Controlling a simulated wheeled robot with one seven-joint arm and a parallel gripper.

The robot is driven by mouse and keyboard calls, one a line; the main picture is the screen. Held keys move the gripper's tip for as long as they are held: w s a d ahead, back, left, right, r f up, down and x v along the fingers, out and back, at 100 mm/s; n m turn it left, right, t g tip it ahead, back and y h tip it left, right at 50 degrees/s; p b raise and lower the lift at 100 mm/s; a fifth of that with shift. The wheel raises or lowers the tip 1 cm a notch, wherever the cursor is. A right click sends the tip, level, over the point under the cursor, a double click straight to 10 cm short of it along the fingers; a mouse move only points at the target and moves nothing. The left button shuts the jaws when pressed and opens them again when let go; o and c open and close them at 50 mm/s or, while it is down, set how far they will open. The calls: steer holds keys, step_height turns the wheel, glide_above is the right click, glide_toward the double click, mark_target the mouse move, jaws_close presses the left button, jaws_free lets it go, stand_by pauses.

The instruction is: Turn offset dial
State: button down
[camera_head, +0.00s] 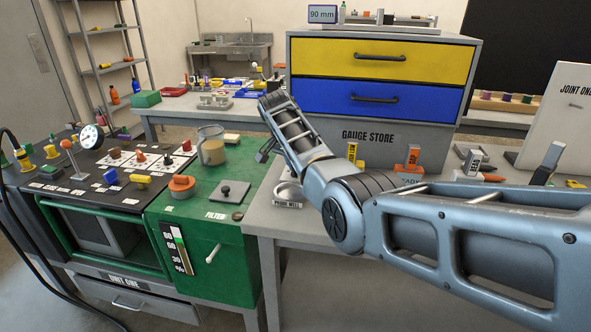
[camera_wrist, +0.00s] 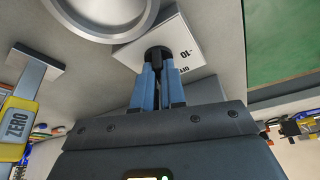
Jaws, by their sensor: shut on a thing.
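The offset dial (camera_wrist: 158,52) is a small black knob on a white plate (camera_wrist: 183,47). The knob's pointer and most of the scale are hidden by the fingers.
A round metal probe well (camera_head: 288,193) stands close to the dial; its rim (camera_wrist: 105,22) shows in the wrist view. A yellow "ZERO" block (camera_wrist: 17,115) is to the left there. The green cabinet (camera_head: 215,270) carries a beaker (camera_head: 212,146) and controls.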

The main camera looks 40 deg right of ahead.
steer(key=shift+m+b, duration=0.4)
steer(key=shift+m, duration=0.2)
steer(key=shift+g, duration=0.3)
steer(key=c, duration=1.2)
jaws_free()
steer(key=v, duration=0.8)
steer(key=shift+f, duration=0.1)
